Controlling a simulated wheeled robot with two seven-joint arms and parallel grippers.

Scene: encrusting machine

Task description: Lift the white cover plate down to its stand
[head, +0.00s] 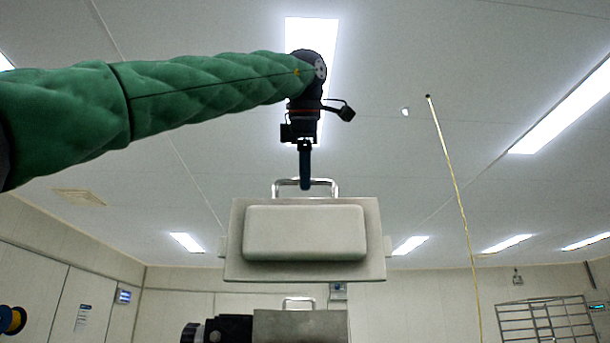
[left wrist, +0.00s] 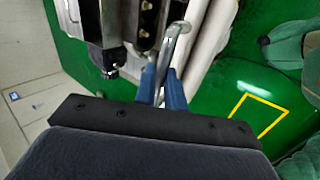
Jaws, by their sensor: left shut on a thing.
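The white cover plate (head: 304,232) is a pale square-edged plate with a raised rounded pad and a metal loop handle (head: 322,185) on top. It hangs upright in the air in the middle of the head view. My left gripper (head: 305,182) points down and is shut on the handle. In the left wrist view my left gripper's blue fingers (left wrist: 162,90) close around the metal handle (left wrist: 176,40). The stand cannot be made out in these frames. My right gripper is in neither view.
Below the plate is the top of a grey machine box (head: 300,326) with its own metal handle, beside a dark cylindrical part (head: 215,329). A metal rack (head: 545,322) stands at the far right. In the left wrist view, green floor (left wrist: 225,88) lies beside the machine.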

